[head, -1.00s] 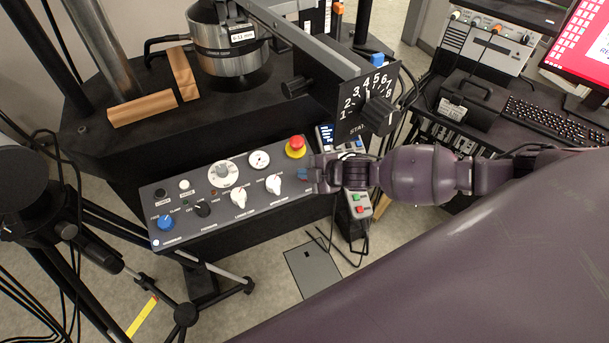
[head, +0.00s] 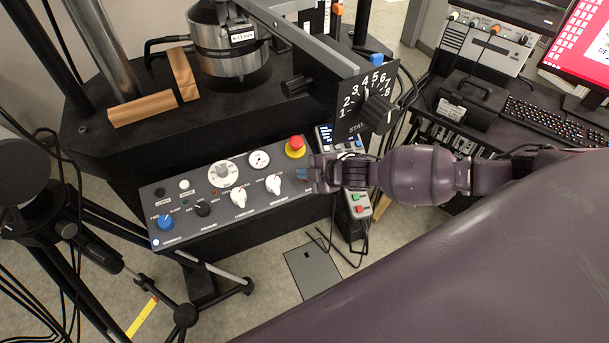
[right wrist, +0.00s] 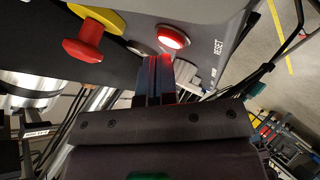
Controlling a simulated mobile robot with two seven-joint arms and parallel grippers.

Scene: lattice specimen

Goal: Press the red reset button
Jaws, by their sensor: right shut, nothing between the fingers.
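The reset button (right wrist: 173,37) is round, red and lit, with a pale rim and the word RESET beside it, in the right wrist view. My right gripper (right wrist: 156,62) is shut and empty. Its fingertips point at the panel just below the button in that view, with red light on them; a small gap shows between them. In the head view my right gripper (head: 303,174) is at the right end of the grey control panel (head: 215,212), and the reset button is hidden there. My left gripper is not in view.
A red mushroom button on a yellow base (head: 296,147) stands out close to my right gripper; it also shows in the right wrist view (right wrist: 85,42). White knobs (head: 273,184) lie to the left. A handheld controller (head: 358,203) hangs behind my wrist.

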